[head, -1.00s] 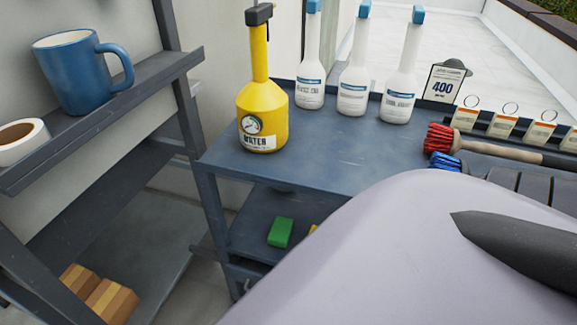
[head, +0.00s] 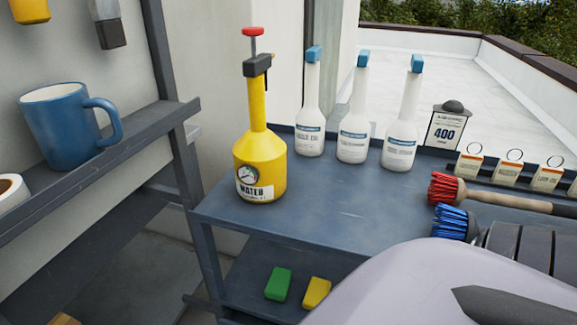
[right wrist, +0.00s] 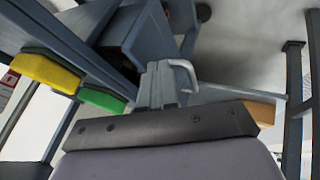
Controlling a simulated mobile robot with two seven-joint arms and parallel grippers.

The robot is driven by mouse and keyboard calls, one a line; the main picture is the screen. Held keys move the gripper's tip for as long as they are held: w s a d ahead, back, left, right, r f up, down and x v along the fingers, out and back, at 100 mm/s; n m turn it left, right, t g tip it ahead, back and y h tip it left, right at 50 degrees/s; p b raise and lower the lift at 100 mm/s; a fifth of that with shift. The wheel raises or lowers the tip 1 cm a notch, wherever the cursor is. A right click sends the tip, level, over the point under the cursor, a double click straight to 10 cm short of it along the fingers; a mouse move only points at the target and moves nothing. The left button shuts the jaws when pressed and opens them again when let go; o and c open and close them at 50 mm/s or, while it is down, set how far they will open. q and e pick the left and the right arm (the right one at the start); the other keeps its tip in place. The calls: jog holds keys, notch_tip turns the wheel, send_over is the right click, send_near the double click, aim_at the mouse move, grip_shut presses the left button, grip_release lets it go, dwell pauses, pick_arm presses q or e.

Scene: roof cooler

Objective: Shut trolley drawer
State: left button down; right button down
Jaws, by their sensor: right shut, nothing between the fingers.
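The trolley (head: 335,205) is blue-grey, with a top deck and a lower shelf. In the head view its drawer is not clearly visible. In the right wrist view a blue-grey box with a dark inside, which looks like the drawer (right wrist: 143,40), shows beneath the trolley shelf. A pale curved bar that looks like a handle (right wrist: 186,72) is close to my right gripper (right wrist: 160,82). The gripper is shut and empty; I cannot tell whether it touches the bar. In the head view my right arm hides the trolley's front right. My left gripper is not in view.
A yellow water bottle (head: 260,165) and several white bottles (head: 354,140) stand on the deck, with brushes (head: 450,220) at right. Green (head: 278,284) and yellow (head: 316,293) blocks lie on the lower shelf. A rack with a blue mug (head: 65,125) stands left.

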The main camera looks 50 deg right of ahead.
jog(key=d, duration=0.1)
jog(key=w+d+p, duration=0.1)
jog(key=shift+d, duration=0.3)
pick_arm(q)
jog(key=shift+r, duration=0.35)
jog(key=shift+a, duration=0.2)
pick_arm(e)
jog(key=shift+s+a, duration=0.1)
jog(key=shift+a, duration=0.15)
